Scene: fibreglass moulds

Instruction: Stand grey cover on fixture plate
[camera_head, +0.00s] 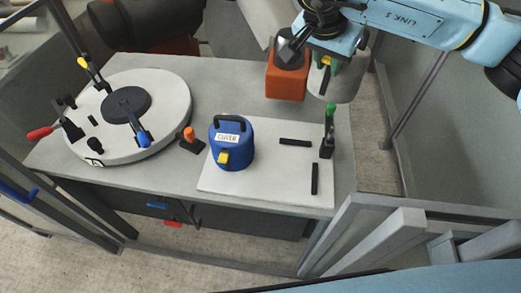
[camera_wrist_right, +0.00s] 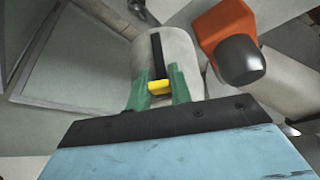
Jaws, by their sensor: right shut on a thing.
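The grey cover (camera_head: 348,84) is a round light-grey can with a yellow tab and a black strip. My right gripper (camera_head: 331,65) is shut on it and holds it over the back right corner of the table. In the right wrist view, the green fingers (camera_wrist_right: 160,90) close around the yellow tab of the grey cover (camera_wrist_right: 181,58). The white fixture plate (camera_head: 262,187) lies at the table's front right. A blue cover (camera_head: 231,150) with a dark handle stands on its left part. My left gripper is not in view.
Two black strips (camera_head: 295,142) and a green-handled clamp (camera_head: 328,140) stand on the plate's right side. An orange block (camera_head: 286,84) with a dark round top is beside the grey cover. A round white turntable (camera_head: 165,95) with clamps fills the left.

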